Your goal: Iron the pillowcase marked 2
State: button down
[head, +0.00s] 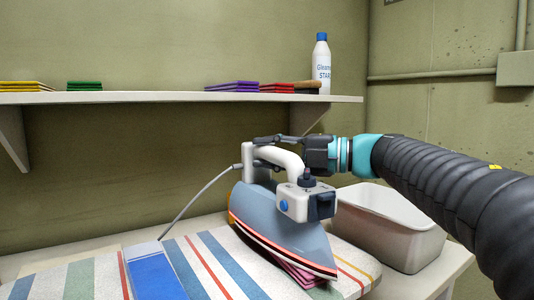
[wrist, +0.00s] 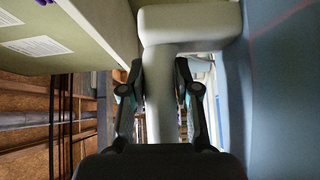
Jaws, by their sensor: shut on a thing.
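The iron (head: 262,212) has a blue-grey body and a white handle. It stands tilted over the striped ironing board (head: 85,280) in the head view. My gripper (head: 278,140) is shut on the iron's handle, which also shows between the fingers in the wrist view (wrist: 160,105). A pink folded cloth (head: 300,274) lies on the board, partly hidden by the iron's lower edge.
A wall shelf (head: 180,97) holds yellow (head: 22,87), green (head: 84,86), purple (head: 232,86) and red (head: 277,88) folded cloths, plus a starch bottle (head: 321,65). The iron's grey cord (head: 196,203) runs left across the board's back.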

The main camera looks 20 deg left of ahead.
jog(key=shift+s+d, duration=0.6)
jog(key=shift+s, duration=0.05)
dwell(0.6)
jog(key=shift+w+a+p, duration=0.7)
jog(key=shift+w+a, duration=0.5)
jog(key=shift+w, duration=0.1)
dwell(1.0)
jog(key=shift+s+d, duration=0.55)
dwell(1.2)
dwell(0.4)
jog(key=shift+r+p, duration=0.8)
jog(key=shift+r, duration=3.8)
